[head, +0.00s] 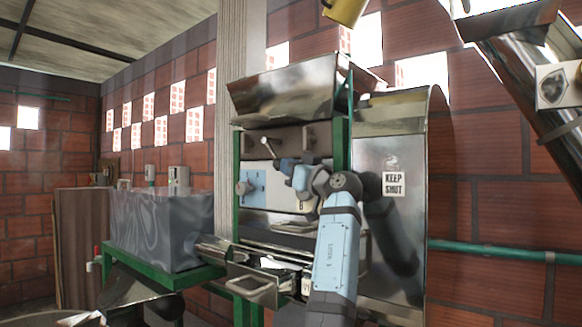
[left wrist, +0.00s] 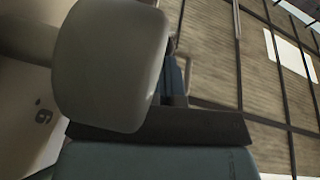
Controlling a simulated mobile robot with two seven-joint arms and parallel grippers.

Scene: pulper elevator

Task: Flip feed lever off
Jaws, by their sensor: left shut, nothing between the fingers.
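A short metal lever with a pale round knob (head: 265,142) sticks up and to the left from the front panel of the green-framed machine. I take it for the feed lever; no label on it is readable. My left gripper (head: 286,165) is shut and empty, just right of and below the lever. I cannot tell whether they touch. In the left wrist view a large grey rounded form (left wrist: 112,62) fills the upper left, very close to the camera; I cannot tell what it is. My right gripper is not in view.
A blue plate with a grey knob (head: 243,188) sits on the panel left of my gripper. A metal hopper (head: 285,92) overhangs the panel. A metal cover with a "KEEP SHUT" sign (head: 393,184) stands at right. A grey tank (head: 160,228) stands at left.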

